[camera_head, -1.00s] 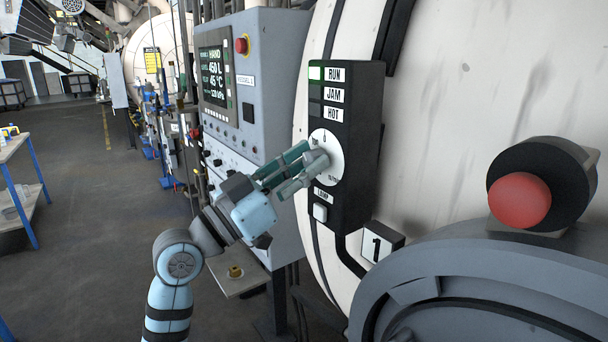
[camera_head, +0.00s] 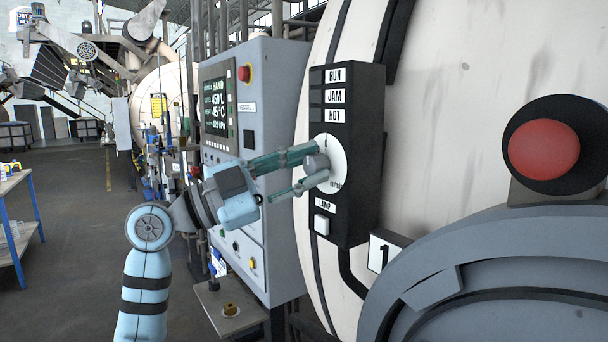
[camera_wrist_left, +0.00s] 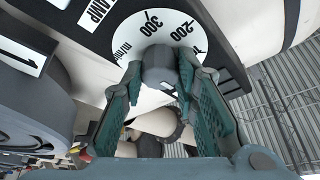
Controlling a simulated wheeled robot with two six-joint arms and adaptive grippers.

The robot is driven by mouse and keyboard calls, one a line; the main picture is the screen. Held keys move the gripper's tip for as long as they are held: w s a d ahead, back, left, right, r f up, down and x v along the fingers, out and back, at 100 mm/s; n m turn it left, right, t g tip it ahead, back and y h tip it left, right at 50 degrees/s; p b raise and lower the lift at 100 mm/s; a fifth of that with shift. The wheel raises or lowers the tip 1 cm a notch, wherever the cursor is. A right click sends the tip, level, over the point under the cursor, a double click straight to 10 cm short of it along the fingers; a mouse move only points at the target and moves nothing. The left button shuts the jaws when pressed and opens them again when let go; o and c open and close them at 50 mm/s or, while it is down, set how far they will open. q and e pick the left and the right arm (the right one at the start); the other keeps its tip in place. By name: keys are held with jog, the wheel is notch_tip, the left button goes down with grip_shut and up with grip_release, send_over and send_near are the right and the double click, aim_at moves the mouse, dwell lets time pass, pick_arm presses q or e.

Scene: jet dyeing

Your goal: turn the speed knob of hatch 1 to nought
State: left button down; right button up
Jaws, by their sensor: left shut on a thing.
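The black control box (camera_head: 346,225) of hatch 1 stands on the pale round vessel. Its white dial (camera_head: 334,148) carries the grey speed knob (camera_head: 318,164). My left gripper (camera_head: 310,170) reaches in from the left and is shut on the knob. In the left wrist view the knob (camera_wrist_left: 158,68) sits between the two green finger pads, and the dial (camera_wrist_left: 146,30) shows 200, 300 and m/min behind it. I cannot make out where the knob points. My right gripper is out of view.
RUN, JAM and HOT labels (camera_head: 335,96) sit above the dial, with a LAMP button (camera_head: 321,224) below. A red button (camera_head: 544,149) and the grey hatch (camera_head: 470,260) stand at right. A control cabinet (camera_head: 262,120) stands behind my left arm.

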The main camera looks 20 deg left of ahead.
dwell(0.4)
pick_arm(q)
jog(key=c, duration=1.3)
grip_release()
jog(key=shift+a, duration=0.1)
jog(key=v, duration=1.1)
jog(key=shift+s+a+f, duration=0.15)
jog(key=shift+a, duration=0.2)
